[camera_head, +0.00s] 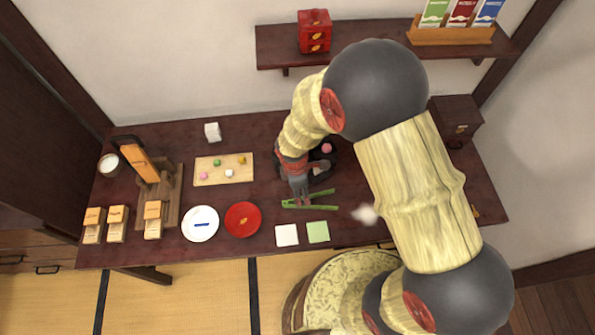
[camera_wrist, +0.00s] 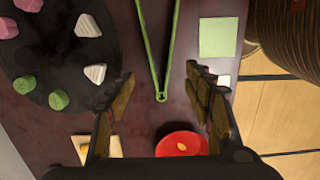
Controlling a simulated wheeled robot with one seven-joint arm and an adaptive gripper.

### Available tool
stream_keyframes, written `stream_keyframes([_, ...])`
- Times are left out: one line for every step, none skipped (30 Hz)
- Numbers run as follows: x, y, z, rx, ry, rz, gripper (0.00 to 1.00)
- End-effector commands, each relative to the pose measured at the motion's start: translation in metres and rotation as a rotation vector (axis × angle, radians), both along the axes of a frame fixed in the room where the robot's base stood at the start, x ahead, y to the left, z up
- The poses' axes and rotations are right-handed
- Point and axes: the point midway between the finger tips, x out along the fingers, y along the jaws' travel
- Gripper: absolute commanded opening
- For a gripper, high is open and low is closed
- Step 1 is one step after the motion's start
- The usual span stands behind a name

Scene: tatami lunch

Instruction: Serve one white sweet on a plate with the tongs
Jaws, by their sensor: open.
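Green tongs (camera_head: 318,192) lie flat on the dark table, joined end toward the left, legs spread to the right. My gripper (camera_head: 298,202) is over the joined end. In the wrist view the fingers (camera_wrist: 162,93) are apart, with the tongs' joined end (camera_wrist: 161,97) between them; contact cannot be told. A dark round tray (camera_wrist: 62,62) carries white sweets (camera_wrist: 95,73), pink sweets (camera_wrist: 8,27) and green sweets (camera_wrist: 58,99). In the head view my arm partly hides this tray. A white plate (camera_head: 200,231) and a red plate (camera_head: 233,230) stand to the left.
A wooden board (camera_head: 213,163) holds small coloured pieces, one white. White (camera_head: 286,235) and green (camera_head: 318,232) squares lie near the front edge. A wooden stand (camera_head: 168,208) and boxes (camera_head: 117,225) are at the left. A shelf (camera_head: 375,45) hangs behind.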

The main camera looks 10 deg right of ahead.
Motion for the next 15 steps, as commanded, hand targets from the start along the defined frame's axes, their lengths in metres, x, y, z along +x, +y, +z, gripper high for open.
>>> stream_keyframes([0.0,0.0,-0.003,0.0,0.0,0.0,0.52])
stream_keyframes([0.0,0.0,-0.004,0.0,0.0,0.0,0.52])
stream_keyframes([0.0,-0.001,-0.007,0.0,0.0,-0.001,0.52])
stream_keyframes([0.0,-0.001,-0.009,0.0,0.001,-0.001,0.52])
stream_keyframes([0.0,-0.001,-0.012,0.0,0.001,-0.001,0.52])
stream_keyframes([0.0,-0.001,-0.015,0.0,0.001,-0.001,0.52])
stream_keyframes([-0.001,-0.002,-0.019,0.0,0.001,-0.001,0.52])
stream_keyframes([-0.001,-0.002,-0.022,0.0,0.001,-0.001,0.52])
stream_keyframes([-0.001,-0.002,-0.027,0.0,0.001,-0.001,0.52])
stream_keyframes([-0.001,-0.003,-0.031,0.0,0.001,-0.001,0.52])
stream_keyframes([-0.001,-0.003,-0.035,0.0,0.001,-0.001,0.52])
stream_keyframes([-0.001,-0.004,-0.04,0.0,0.001,-0.001,0.52])
stream_keyframes([-0.001,-0.004,-0.044,0.0,0.001,-0.001,0.52])
stream_keyframes([-0.001,-0.004,-0.048,0.0,0.001,-0.001,0.52])
stream_keyframes([-0.001,-0.005,-0.054,0.0,0.001,-0.001,0.52])
